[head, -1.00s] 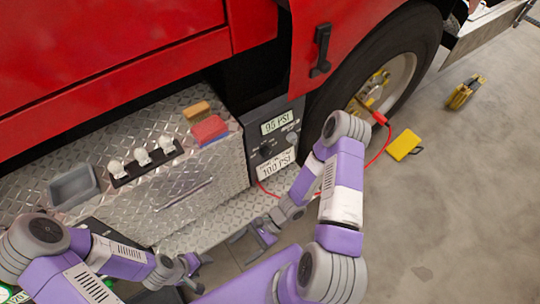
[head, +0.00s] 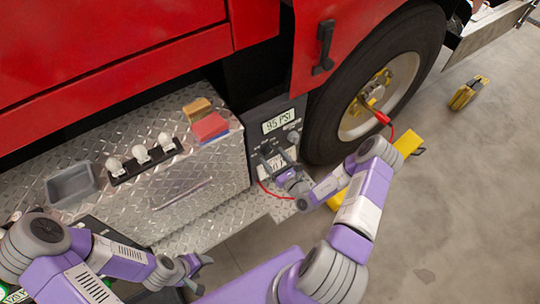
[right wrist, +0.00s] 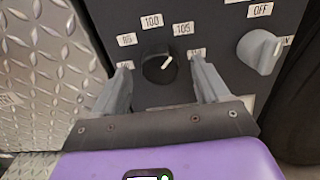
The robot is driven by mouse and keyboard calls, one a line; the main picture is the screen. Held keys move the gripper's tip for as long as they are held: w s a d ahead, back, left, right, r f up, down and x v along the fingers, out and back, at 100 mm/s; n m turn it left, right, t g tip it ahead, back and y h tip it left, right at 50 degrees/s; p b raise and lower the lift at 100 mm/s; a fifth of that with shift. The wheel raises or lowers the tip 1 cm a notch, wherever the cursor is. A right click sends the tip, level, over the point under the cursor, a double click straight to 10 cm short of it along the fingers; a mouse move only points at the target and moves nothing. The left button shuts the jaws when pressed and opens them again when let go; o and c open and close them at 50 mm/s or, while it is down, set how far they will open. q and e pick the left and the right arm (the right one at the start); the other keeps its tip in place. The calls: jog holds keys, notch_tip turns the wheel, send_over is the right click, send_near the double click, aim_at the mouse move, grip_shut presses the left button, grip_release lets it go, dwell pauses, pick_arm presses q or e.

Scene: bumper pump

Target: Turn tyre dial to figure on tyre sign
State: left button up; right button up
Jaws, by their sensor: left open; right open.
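The tyre dial (right wrist: 158,68) is a dark round knob on the dark panel. Its white mark slants up and right, roughly towards the 105 label (right wrist: 183,28); the 100 label (right wrist: 152,21) sits above it. My right gripper (right wrist: 160,64) is open, its fingers on either side of the dial with gaps. In the head view my right gripper (head: 270,158) is at the panel and partly covers the tyre sign (head: 276,166), whose figure is not readable now; the earlier frame shows 100 PSI. My left gripper (head: 201,272) is open, low and away from the panel.
A display (head: 279,121) on the panel reads 95 PSI. A second knob (right wrist: 260,50) is right of the dial. A red hose (head: 380,116) is at the tyre (head: 330,125). A treadplate box (head: 200,180) stands left of the panel. Yellow chocks (head: 408,143) lie on the floor.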

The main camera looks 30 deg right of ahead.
jog(key=shift+w+a, duration=0.15)
jog(key=shift+w, duration=1.2)
jog(key=c, duration=1.1)
jog(key=shift+o, duration=0.2)
jog(key=shift+a+r+n+p, duration=0.1)
jog(key=shift+n+p, duration=1.45)
jog(key=shift+n, duration=0.25)
jog(key=n+p, duration=0.2)
jog(key=n, duration=0.1)
jog(key=shift+f+n+p, duration=0.2)
jog(key=shift+n+p, duration=0.3)
jog(key=shift+n, duration=0.6)
